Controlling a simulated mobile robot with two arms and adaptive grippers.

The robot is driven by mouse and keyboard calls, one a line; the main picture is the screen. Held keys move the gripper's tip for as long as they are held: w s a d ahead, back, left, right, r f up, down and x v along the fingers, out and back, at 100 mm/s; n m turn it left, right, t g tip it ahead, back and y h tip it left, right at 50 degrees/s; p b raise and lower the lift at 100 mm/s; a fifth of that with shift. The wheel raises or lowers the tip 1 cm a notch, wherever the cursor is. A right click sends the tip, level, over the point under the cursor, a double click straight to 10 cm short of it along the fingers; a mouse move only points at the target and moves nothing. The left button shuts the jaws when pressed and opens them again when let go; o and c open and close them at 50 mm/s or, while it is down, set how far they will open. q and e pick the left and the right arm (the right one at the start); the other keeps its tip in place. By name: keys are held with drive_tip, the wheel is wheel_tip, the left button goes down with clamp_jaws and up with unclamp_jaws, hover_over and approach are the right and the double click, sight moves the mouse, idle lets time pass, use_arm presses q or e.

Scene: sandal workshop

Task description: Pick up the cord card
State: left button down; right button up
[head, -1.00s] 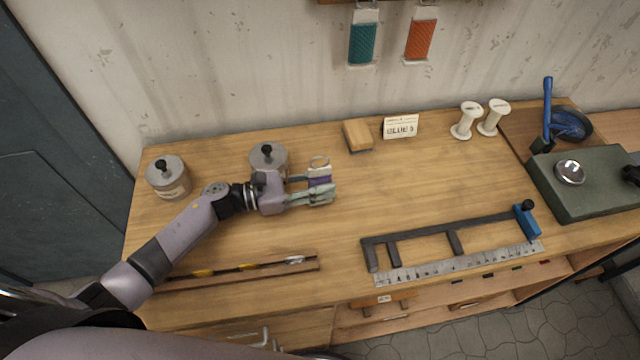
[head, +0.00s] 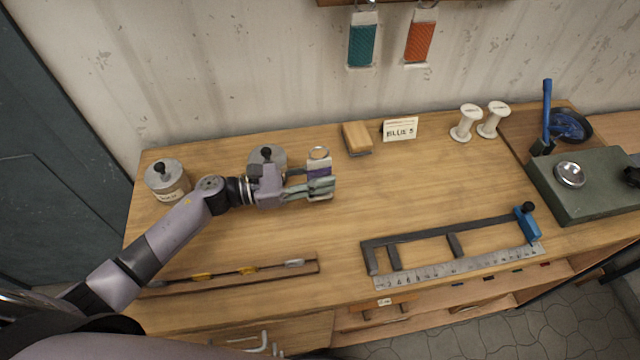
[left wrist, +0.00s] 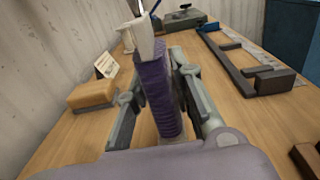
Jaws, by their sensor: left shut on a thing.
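The cord card (head: 319,171) is wound with purple cord and has white ends and a ring at its top. My left gripper (head: 322,184) is shut on it over the left part of the bench, and the fingers hide part of the cord. In the left wrist view, the purple cord card (left wrist: 156,88) stands upright between the two fingers of my left gripper (left wrist: 160,98). Whether its lower end is clear of the bench top is hard to tell. My right gripper is not in view.
A lidded tin (head: 266,159) is close behind my left wrist; another tin (head: 166,180) is at the left. A wooden block (head: 357,138) and a label card (head: 400,129) stand behind. A dark frame (head: 455,243) lies front right. Teal (head: 362,42) and orange (head: 421,38) cards hang on the wall.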

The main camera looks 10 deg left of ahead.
use_arm(q)
wheel_tip(320, 180, up, 17)
drive_tip(key=shift+f+b, duration=0.2)
drive_tip(key=shift+b, duration=0.7)
